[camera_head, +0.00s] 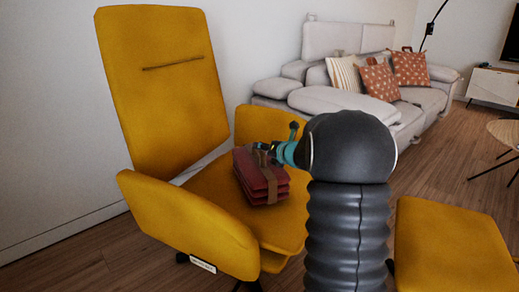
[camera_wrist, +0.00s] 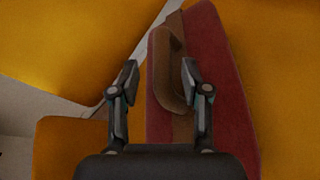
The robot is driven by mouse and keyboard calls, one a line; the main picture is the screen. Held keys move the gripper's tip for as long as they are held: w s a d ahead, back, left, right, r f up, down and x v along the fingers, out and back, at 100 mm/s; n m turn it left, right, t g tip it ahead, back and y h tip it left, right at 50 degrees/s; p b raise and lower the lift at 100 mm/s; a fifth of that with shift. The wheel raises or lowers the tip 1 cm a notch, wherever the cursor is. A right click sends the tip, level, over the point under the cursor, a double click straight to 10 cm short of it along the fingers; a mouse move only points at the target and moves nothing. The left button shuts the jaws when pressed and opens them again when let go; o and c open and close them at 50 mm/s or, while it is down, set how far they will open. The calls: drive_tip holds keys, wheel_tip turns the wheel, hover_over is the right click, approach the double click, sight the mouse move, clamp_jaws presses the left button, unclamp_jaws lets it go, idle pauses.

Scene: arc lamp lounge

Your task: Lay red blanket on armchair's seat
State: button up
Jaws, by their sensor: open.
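The red blanket (camera_head: 262,178) is a folded stack with a brown strap around it. It rests on the seat of the yellow armchair (camera_head: 160,90), towards the seat's right side. In the wrist view the blanket (camera_wrist: 222,75) fills the middle right, with the brown strap's raised loop (camera_wrist: 170,70) near the fingers. My gripper (camera_wrist: 158,80) is open, its two fingers apart on either side of the strap loop. In the head view my gripper (camera_head: 268,150) is at the top of the blanket, partly hidden by my arm. Whether the fingers touch the strap cannot be told.
The armchair's yellow armrests (camera_head: 185,220) flank the seat. A yellow ottoman (camera_head: 450,245) stands at the lower right. A light sofa (camera_head: 345,100) with patterned cushions is behind, and a round wooden table (camera_head: 507,133) is at the right edge. Wooden floor shows between them.

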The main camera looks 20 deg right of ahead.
drive_tip(key=v, duration=0.7)
drive_tip(key=shift+s, duration=0.2)
drive_tip(key=s+a+r+n+g+y, duration=0.1)
drive_tip(key=s+a+n+g+y, duration=0.15)
drive_tip(key=s+a+n, duration=0.65)
drive_tip(key=s+a+r+n+g+y, duration=0.1)
drive_tip(key=s+a+r+n+g, duration=0.3)
drive_tip(key=a+n, duration=0.7)
drive_tip(key=s+a+f+n+g+h, duration=0.1)
drive_tip(key=s+f+n+h, duration=0.1)
drive_tip(key=s+n, duration=0.8)
drive_tip(key=s+a+f+n+g+h, duration=0.1)
drive_tip(key=s+f+n+h, duration=0.2)
drive_tip(key=s+n, duration=0.8)
wheel_tip(320, 180, down, 2)
drive_tip(key=s, duration=0.3)
drive_tip(key=shift+f+n, duration=0.15)
drive_tip(key=shift+n, duration=0.15)
drive_tip(key=shift+a+h+p, duration=0.1)
drive_tip(key=shift+h+p, duration=0.15)
drive_tip(key=shift+p, duration=0.1)
